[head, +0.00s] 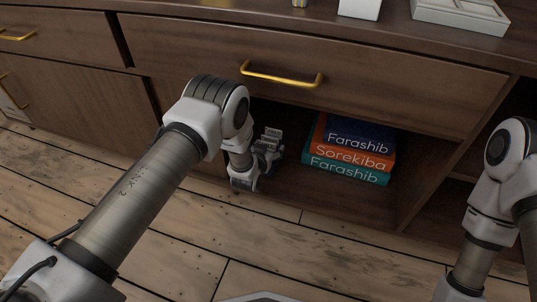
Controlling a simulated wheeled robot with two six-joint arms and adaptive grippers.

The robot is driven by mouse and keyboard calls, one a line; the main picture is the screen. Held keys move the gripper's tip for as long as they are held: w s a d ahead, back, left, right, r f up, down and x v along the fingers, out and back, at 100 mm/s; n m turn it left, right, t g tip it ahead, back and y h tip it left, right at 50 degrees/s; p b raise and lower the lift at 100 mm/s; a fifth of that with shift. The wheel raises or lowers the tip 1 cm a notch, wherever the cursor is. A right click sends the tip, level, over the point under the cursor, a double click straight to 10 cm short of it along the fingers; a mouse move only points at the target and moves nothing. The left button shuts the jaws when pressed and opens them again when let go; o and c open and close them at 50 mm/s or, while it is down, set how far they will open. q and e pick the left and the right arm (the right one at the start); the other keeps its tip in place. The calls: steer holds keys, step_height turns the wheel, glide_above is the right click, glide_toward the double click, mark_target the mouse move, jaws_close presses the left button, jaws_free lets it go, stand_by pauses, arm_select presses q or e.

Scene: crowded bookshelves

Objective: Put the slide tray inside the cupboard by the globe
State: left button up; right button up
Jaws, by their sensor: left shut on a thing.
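My left gripper (266,155) reaches into the open cupboard compartment (292,183) below the long drawer. It is shut on a small grey slotted thing (272,134), which looks like the slide tray. Most of it is hidden by the gripper and the shadow, and I cannot tell whether it touches the compartment floor. My right arm (495,190) shows at the right edge, but its gripper is out of view. No globe is in view.
A stack of books (345,160) lies in the compartment, right of my left gripper. The long drawer (330,75) with a brass handle is shut above it. A pale compartmented tray (460,14) and a white block (360,8) stand on the cupboard top.

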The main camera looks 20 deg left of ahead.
arm_select(q)
steer(key=shift+f+b, duration=0.3)
steer(key=shift+f, duration=0.4)
steer(key=shift+r, duration=0.1)
arm_select(e)
steer(key=shift+w+f, duration=0.25)
steer(key=shift+f, duration=0.3)
arm_select(q)
steer(key=o, duration=1.4)
steer(key=shift+c, duration=0.2)
arm_select(e)
steer(key=shift+f, duration=0.1)
